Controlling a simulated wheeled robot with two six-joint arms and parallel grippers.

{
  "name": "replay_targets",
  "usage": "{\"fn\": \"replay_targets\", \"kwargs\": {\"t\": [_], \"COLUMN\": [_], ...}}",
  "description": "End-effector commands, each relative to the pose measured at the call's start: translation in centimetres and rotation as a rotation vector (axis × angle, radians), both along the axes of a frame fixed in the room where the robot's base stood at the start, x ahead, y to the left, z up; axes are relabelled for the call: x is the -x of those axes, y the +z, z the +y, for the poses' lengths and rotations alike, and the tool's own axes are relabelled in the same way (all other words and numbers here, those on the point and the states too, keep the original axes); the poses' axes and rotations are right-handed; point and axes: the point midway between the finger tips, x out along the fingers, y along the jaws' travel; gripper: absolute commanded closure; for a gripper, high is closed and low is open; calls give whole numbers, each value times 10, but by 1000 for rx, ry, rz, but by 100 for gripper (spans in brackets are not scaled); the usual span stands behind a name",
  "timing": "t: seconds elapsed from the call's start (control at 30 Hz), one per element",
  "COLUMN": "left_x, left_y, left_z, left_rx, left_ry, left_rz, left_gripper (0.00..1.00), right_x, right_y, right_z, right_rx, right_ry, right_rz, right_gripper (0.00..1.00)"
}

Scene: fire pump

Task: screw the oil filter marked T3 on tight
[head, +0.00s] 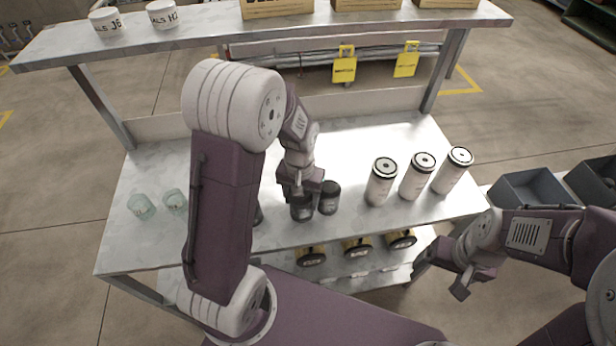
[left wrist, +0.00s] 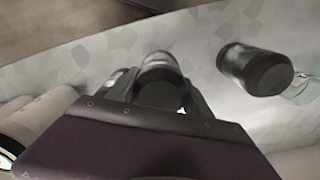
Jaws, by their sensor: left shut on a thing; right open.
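My left gripper (head: 301,190) is shut on a dark canister (head: 301,208) at the middle of the bench; it also shows between the fingers in the left wrist view (left wrist: 160,92). A second dark canister (head: 328,198) stands just to its right. A third is mostly hidden behind my left arm (head: 258,216). Three white cylinders with black-rimmed tops (head: 382,182) (head: 417,176) (head: 452,170) stand at the right of the bench. I cannot read a T3 mark on anything. My right gripper (head: 456,272) is open and empty, off the bench's front right.
Three yellow-and-black round parts (head: 311,256) (head: 357,247) (head: 400,239) sit along the lower front level. Two glass jars (head: 141,206) (head: 175,201) stand at left. An upper shelf (head: 190,35) holds white cups and boxes. Grey bins (head: 530,190) stand at right.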

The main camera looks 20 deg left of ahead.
Motion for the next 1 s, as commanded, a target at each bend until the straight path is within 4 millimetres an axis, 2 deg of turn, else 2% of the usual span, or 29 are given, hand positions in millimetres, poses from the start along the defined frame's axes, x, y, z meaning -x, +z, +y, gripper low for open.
{"fn": "replay_targets", "kwargs": {"t": [0.23, 0.4, 0.5, 0.57, 0.7, 0.83, 1.0], "left_x": [19, 27, 29, 28, 26, 27, 27], "left_y": [9, 33, 50, 63, 82, 87, 87], "left_z": [-2, -18, -32, -44, -65, -73, -74], "left_rx": [1, 3, 4, 6, 2, 0, 0], "left_ry": [578, 962, 1104, 1143, 1085, 1053, 1052], "left_rz": [-4, -5, -5, -6, -3, -1, -1], "left_gripper": [100, 100, 100, 100, 100, 100, 100], "right_x": [0, 0, 0, 0, 0, 0, 0], "right_y": [0, 0, 0, 0, 0, 0, 0], "right_z": [0, 0, 0, 0, 0, 0, 0], "right_rx": [0, 0, 0, 0, 0, 0, 0], "right_ry": [0, 0, 0, 0, 0, 0, 0], "right_rz": [0, 0, 0, 0, 0, 0, 0], "right_gripper": [20, 20, 20, 20, 20, 20, 20]}}
